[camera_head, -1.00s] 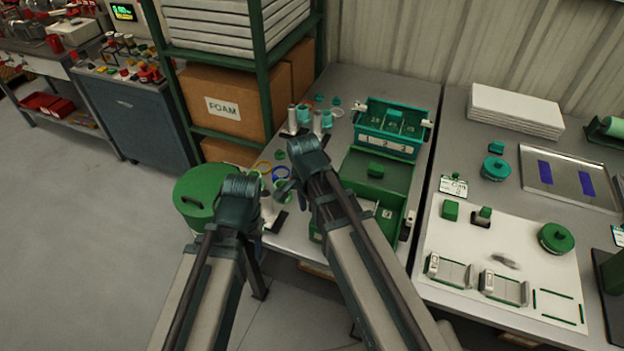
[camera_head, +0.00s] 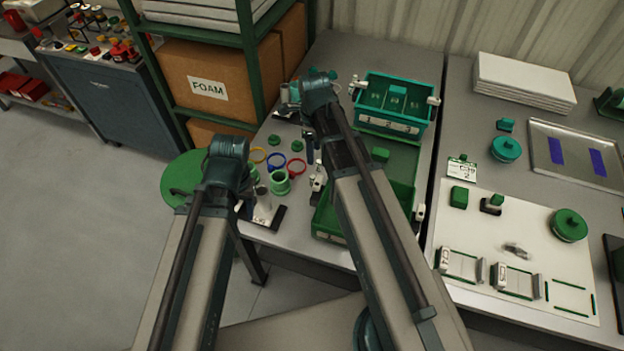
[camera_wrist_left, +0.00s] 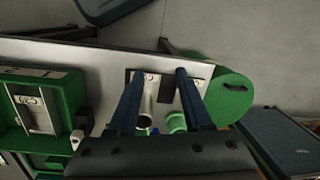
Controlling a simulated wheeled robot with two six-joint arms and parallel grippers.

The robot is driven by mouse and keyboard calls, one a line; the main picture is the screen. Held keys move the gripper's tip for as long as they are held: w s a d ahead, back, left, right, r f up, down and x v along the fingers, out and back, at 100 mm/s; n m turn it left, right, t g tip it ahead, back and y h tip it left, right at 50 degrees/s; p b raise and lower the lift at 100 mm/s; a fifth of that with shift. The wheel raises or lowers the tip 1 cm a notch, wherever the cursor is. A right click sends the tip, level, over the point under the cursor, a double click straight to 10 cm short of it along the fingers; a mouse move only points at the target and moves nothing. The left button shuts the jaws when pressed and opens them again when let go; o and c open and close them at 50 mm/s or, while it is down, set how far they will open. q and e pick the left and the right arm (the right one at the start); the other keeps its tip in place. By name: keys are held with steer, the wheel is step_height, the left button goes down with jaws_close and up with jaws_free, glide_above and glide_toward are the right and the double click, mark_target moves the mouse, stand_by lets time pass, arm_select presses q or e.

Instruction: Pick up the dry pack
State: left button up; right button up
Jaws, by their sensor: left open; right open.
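I cannot tell for sure which thing is the dry pack. A small grey, indistinct item (camera_head: 515,250) lies on the white mat (camera_head: 545,232) on the right table. My left gripper (camera_wrist_left: 159,75) is open over the left table's edge; its blue fingers straddle the area by a grey cylinder (camera_wrist_left: 147,112) and a light green cylinder (camera_wrist_left: 176,122), with nothing clearly held. These cylinders also show in the head view, grey (camera_head: 263,200) and green (camera_head: 280,181). My right gripper (camera_head: 311,150) is open above the left table beside the green bin, its fingers partly hidden by its arm.
A green bin (camera_head: 405,195) and a teal divided bin (camera_head: 395,130) stand on the left table. A green round drum (camera_head: 183,178) stands by its left edge. Green lidded pots, white-labelled holders and a metal tray (camera_head: 570,155) occupy the right table. A shelf with a FOAM box (camera_head: 207,88) stands behind.

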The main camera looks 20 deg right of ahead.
mark_target(313, 176)
step_height(313, 176, down, 8)
steer(key=b, duration=0.7)
steer(key=shift+f+b, duration=0.15)
steer(key=shift+b, duration=0.2)
steer(key=f+b, duration=0.5)
steer(key=shift+s+a+f, duration=0.1)
steer(key=shift+s+a, duration=0.05)
steer(key=shift+a, duration=0.05)
jaws_close()
